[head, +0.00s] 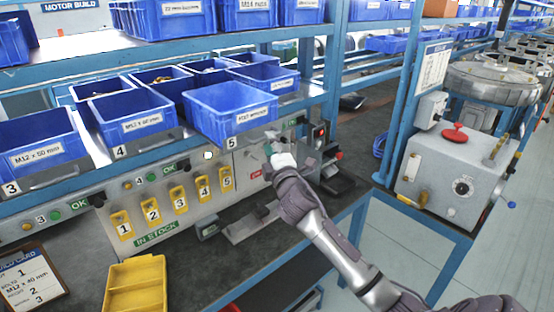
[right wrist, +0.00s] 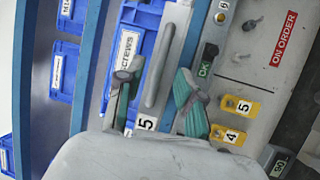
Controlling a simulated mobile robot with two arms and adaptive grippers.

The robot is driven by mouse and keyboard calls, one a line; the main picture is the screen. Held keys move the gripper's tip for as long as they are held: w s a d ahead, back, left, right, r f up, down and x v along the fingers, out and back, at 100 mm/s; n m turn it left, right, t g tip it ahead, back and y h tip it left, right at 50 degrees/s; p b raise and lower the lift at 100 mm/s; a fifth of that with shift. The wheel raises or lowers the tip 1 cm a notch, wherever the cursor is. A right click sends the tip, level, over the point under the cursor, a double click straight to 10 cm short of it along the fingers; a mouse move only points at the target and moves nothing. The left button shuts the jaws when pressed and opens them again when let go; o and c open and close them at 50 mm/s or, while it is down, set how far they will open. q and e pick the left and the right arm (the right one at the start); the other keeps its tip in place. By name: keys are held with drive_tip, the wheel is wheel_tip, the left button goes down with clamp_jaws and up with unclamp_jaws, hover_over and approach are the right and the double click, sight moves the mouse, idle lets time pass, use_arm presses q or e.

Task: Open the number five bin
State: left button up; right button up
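The number five bin is a blue bin (head: 232,118) at the right end of the lower shelf row, above a metal rail front marked with a white 5 tag (head: 228,142). In the right wrist view, the grey bar handle (right wrist: 160,65) on that front runs beside the 5 tag (right wrist: 147,122). My right gripper (head: 276,152) is just in front of and below this front. In the right wrist view its two teal-padded fingers (right wrist: 156,80) are spread, one on each side of the handle. I cannot tell whether they touch it. My left gripper is not in view.
Blue bins three (head: 40,145) and four (head: 130,112) stand to the left. Below is a panel with yellow numbered tags (head: 178,199) and an OK light. A yellow tray (head: 134,284) lies on the bench. A grey machine with a red knob (head: 454,134) stands at right.

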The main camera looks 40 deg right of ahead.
drive_tip(key=v, duration=0.8)
drive_tip(key=shift+s, duration=0.3)
drive_tip(key=shift+a+f, duration=0.1)
wheel_tip(320, 180, down, 22)
drive_tip(key=m+g+y, duration=0.2)
drive_tip(key=g, duration=0.2)
drive_tip(key=s+a+f+m+g+y, duration=0.1)
drive_tip(key=s+a+f+m+g, duration=0.3)
drive_tip(key=f, duration=0.7)
drive_tip(key=s+f+n+g+y, duration=0.1)
drive_tip(key=s+f, duration=0.5)
drive_tip(key=f, duration=0.6)
drive_tip(key=s+a+f+m+g+y, duration=0.1)
drive_tip(key=s+a+f+m+g, duration=0.15)
drive_tip(key=s+f, duration=0.6)
drive_tip(key=s+a+f+m+g, duration=0.1)
drive_tip(key=s+a+f+g, duration=0.2)
drive_tip(key=s+f, duration=0.55)
drive_tip(key=s+a+f+m+g, duration=0.1)
drive_tip(key=s+a+f, duration=0.2)
drive_tip(key=s, duration=0.7)
drive_tip(key=s+a+f+m+g+y, duration=0.1)
drive_tip(key=s+a+f+g, duration=0.1)
drive_tip(key=s, duration=0.9)
drive_tip(key=shift+a+f, duration=0.6)
drive_tip(key=shift+f, duration=0.2)
drive_tip(key=shift+m+g, duration=0.25)
